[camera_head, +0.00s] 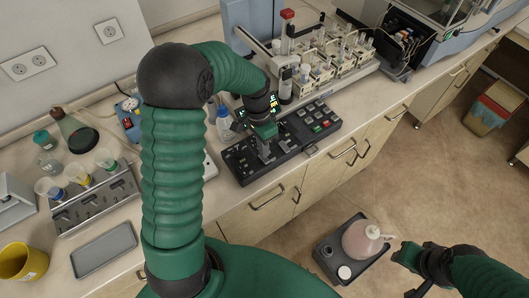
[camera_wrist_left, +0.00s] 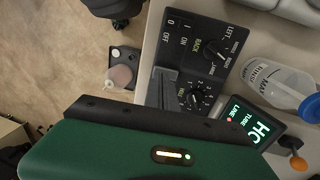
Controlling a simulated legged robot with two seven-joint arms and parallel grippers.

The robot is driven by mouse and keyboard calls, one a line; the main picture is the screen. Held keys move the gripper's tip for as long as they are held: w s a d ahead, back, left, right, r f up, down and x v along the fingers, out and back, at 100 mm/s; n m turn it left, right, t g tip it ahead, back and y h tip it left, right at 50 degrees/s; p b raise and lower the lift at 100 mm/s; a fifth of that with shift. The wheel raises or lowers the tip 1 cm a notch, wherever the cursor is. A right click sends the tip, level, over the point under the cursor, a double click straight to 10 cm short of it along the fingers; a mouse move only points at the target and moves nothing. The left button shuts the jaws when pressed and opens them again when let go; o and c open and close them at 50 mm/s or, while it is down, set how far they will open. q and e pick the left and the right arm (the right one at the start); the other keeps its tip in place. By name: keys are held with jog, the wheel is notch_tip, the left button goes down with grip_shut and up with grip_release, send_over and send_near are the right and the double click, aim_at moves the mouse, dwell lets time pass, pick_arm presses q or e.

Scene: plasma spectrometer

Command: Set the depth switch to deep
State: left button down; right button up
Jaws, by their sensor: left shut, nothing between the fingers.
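The black control panel (camera_head: 240,168) lies on the bench, and it also shows in the left wrist view (camera_wrist_left: 185,25). In the wrist view it bears an upper rotary knob (camera_wrist_left: 216,53) near the words LEFT and RIGHT, and a lower rotary knob (camera_wrist_left: 193,98) in a ring of marks. I cannot read a depth or deep label, so I cannot tell which control is the depth switch. My left gripper (camera_head: 264,154) is shut and empty, pointing down over the panel. Its fingers (camera_wrist_left: 162,88) hide part of the panel left of the lower knob. My right gripper (camera_head: 402,258) hangs off the bench; its jaw state is unclear.
A lit display (camera_wrist_left: 258,130) and a wash bottle (camera_wrist_left: 275,80) stand beside the panel. A sample rack (camera_head: 330,62) is behind it. A flask (camera_head: 75,132) and tube stand (camera_head: 95,203) are at left. A tray with a jug (camera_head: 362,240) is below the bench.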

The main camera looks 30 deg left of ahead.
pick_arm(q)
jog(key=shift+d+f, duration=0.2)
jog(key=shift+f, duration=1.15)
jog(key=shift+s, duration=0.1)
